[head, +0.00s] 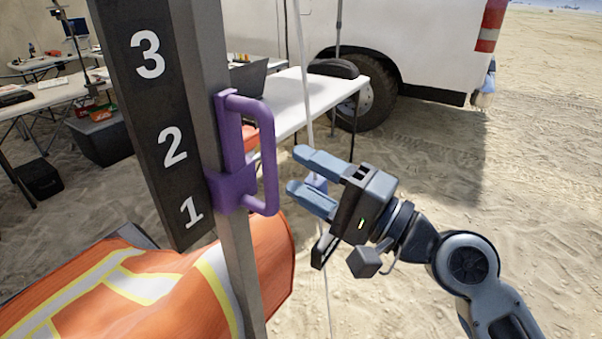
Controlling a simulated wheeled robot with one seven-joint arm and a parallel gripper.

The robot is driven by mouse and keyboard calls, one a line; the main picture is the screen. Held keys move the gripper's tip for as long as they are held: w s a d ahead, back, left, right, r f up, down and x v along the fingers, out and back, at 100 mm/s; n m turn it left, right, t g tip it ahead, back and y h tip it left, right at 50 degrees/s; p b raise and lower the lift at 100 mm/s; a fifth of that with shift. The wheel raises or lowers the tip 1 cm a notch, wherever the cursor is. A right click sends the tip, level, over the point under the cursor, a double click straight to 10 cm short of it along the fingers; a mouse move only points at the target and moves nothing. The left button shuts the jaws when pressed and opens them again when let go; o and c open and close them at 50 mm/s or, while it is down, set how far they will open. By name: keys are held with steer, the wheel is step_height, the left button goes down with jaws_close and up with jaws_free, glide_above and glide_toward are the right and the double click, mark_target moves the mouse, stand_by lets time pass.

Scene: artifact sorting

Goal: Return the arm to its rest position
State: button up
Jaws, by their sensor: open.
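My gripper (302,172) is open, with its two blue fingers pointing left. Nothing shows between the fingertips. My arm comes in from the lower right corner. The gripper is just to the right of a purple handle (268,155) on a grey upright post, and a small gap shows between the fingertips and the handle. The handle sits beside the marks 1 and 2 on a dark number board (160,95).
An orange vest (150,290) with pale stripes is behind the post's foot. A white table (310,100) and a white vehicle (410,40) stand behind. A thin pale line hangs behind the gripper. Sand at right is open.

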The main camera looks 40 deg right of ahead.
steer(key=s+d+f+n+g+h, duration=0.25)
steer(key=s+f+n+h, duration=0.3)
steer(key=s+f, duration=0.7)
steer(key=s+a+f+n+g, duration=0.1)
steer(key=s+a+n, duration=0.2)
steer(key=s, duration=0.5)
steer(key=s+a+f+n+g, duration=0.1)
steer(key=s+a+n, duration=0.2)
steer(key=s+n, duration=0.3)
steer(key=s, duration=0.3)
steer(key=shift+s+a+f+h, duration=0.15)
steer(key=shift+a+f+h, duration=0.05)
steer(key=shift+f+h, duration=0.15)
